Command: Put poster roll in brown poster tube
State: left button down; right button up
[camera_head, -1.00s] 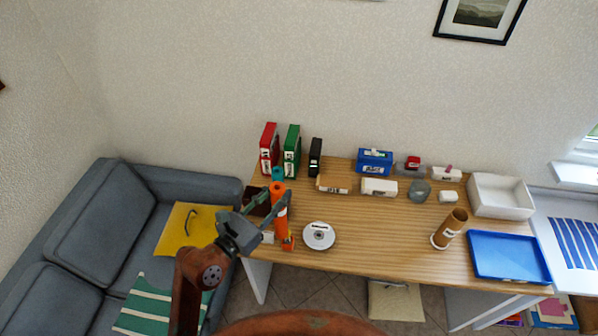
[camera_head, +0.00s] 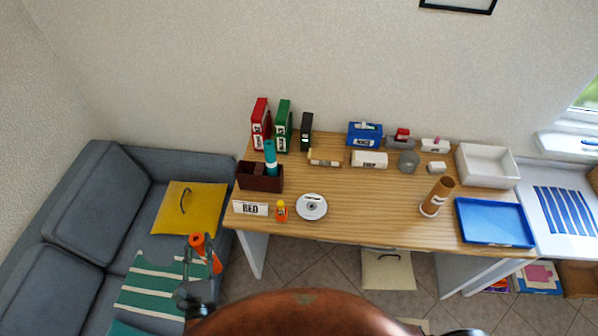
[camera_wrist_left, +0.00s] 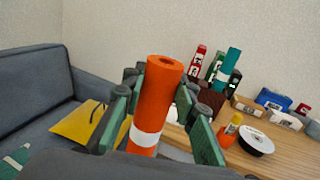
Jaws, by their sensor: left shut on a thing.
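An orange poster roll (camera_head: 205,254) with a white band is held in my left gripper (camera_head: 198,268), in front of the sofa and left of the desk. In the left wrist view the roll (camera_wrist_left: 155,100) stands nearly upright between the green fingers of the gripper (camera_wrist_left: 152,100), which is shut on it. The brown poster tube (camera_head: 437,196) stands tilted on the right part of the desk, with a white ring at its base. Its open end faces up. The gripper is far left of the tube. My right gripper is not in view.
The wooden desk (camera_head: 370,215) has free room in its middle. A blue tray (camera_head: 494,222) is right of the tube. A dark box (camera_head: 260,180) holds a teal roll (camera_head: 270,158).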

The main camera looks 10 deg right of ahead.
aim_at(430, 208)
jog(key=u, duration=2.15)
jog(key=k, duration=1.75)
jog(key=z, duration=2.1)
jog(key=i, duration=0.25)
jog(key=z, duration=0.1)
